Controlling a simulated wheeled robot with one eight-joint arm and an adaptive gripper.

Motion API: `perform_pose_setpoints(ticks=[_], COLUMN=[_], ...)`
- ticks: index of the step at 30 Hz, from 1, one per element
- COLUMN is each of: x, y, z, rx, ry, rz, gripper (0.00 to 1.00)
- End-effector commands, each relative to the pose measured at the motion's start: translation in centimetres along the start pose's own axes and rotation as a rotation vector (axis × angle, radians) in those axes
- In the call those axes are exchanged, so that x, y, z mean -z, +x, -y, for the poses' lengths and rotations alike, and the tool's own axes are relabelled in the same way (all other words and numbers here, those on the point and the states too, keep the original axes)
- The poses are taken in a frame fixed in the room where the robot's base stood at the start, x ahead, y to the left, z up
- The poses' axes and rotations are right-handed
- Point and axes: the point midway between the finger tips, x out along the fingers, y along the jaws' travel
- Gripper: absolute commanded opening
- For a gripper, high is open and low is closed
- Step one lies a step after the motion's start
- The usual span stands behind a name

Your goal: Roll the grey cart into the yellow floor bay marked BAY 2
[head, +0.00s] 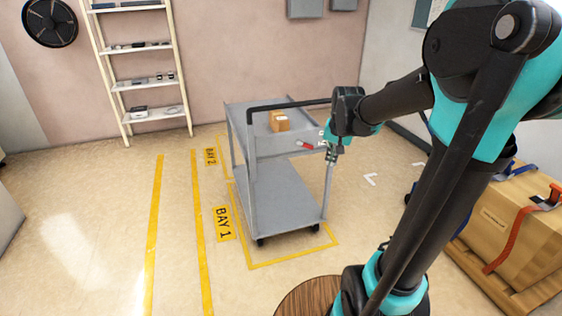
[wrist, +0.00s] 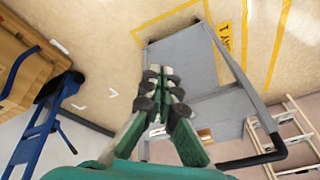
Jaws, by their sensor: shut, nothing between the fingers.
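The grey cart (head: 285,196) has two shelves, a black handle bar (head: 290,104) and dark castors. In the head view it stands upright on the floor beside the BAY 1 label (head: 222,223), with a yellow outline (head: 290,257) around its near end. The BAY 2 label (head: 210,156) is farther back, left of the cart. My gripper (head: 330,160) points down by the cart's near right corner, close to the handle's right end; contact is unclear. In the wrist view its shut, empty fingers (wrist: 165,72) overlap the cart (wrist: 190,50), with the handle (wrist: 258,158) lower right.
A small cardboard box (head: 279,121) rests on the cart's top. A shelf rack (head: 140,80) stands against the back wall. A large strapped carton (head: 510,225) is at the right, and a round wooden top (head: 305,298) is at the front.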

Motion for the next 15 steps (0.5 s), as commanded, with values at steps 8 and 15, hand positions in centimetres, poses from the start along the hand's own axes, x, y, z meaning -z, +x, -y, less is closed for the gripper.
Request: perform_pose_setpoints(ticks=[8,15], x=[-7.7,-10.1], y=[2.9,4.9], z=[-3.4,-3.8], rx=[0.020,0.060], ry=[-0.113,-0.113], rz=[-0.051,-0.110], gripper=[0.00,0.00])
